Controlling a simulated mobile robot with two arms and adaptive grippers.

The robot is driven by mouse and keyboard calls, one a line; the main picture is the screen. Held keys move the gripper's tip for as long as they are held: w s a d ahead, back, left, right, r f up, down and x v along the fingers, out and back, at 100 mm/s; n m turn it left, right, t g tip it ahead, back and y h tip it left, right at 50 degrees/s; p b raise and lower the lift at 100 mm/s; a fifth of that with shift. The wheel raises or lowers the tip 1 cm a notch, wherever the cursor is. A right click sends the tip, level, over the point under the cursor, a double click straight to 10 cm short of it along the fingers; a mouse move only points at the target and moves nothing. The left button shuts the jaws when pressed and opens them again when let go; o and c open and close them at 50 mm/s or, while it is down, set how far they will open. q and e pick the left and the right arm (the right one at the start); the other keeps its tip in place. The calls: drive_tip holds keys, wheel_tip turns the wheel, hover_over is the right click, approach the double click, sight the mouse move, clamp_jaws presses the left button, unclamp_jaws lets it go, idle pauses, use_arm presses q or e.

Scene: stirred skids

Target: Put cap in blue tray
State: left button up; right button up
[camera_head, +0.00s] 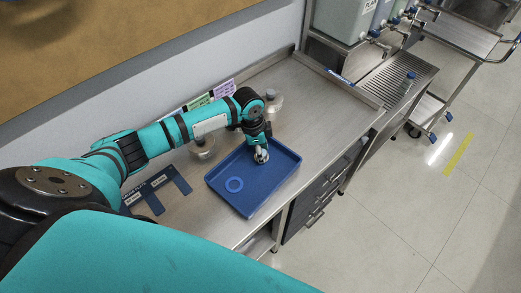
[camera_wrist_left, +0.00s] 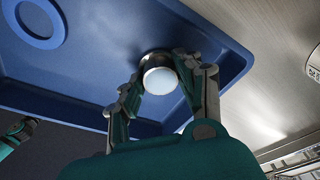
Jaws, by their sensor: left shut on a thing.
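The blue tray (camera_head: 284,183) lies on the steel bench in the head view; it also fills much of the left wrist view (camera_wrist_left: 95,60). My left gripper (camera_head: 261,156) reaches down over the tray's far part. In the left wrist view its fingers (camera_wrist_left: 160,85) are closed on a small round cap (camera_wrist_left: 160,78) with a pale top and a metallic side. The cap is over the tray's floor, near a wall; I cannot tell whether it touches the floor. In the head view the cap is mostly hidden by the fingers.
A blue ring (camera_head: 234,184) lies in the tray's near left part. Blue flat holders (camera_head: 160,187) lie left of the tray. Round metal items (camera_head: 272,103) stand behind my arm. The bench (camera_head: 318,115) is clear right of the tray.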

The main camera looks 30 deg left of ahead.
sight(255, 157)
use_arm(q)
drive_tip(key=shift+f, duration=0.1)
drive_tip(key=o, duration=1.2)
drive_tip(key=shift+c, duration=0.2)
wheel_tip(255, 157, up, 12)
drive_tip(key=a+b, duration=0.1)
drive_tip(key=shift+s+a+b, duration=0.25)
drive_tip(key=shift+s+b, duration=0.1)
drive_tip(key=shift+s, duration=0.1)
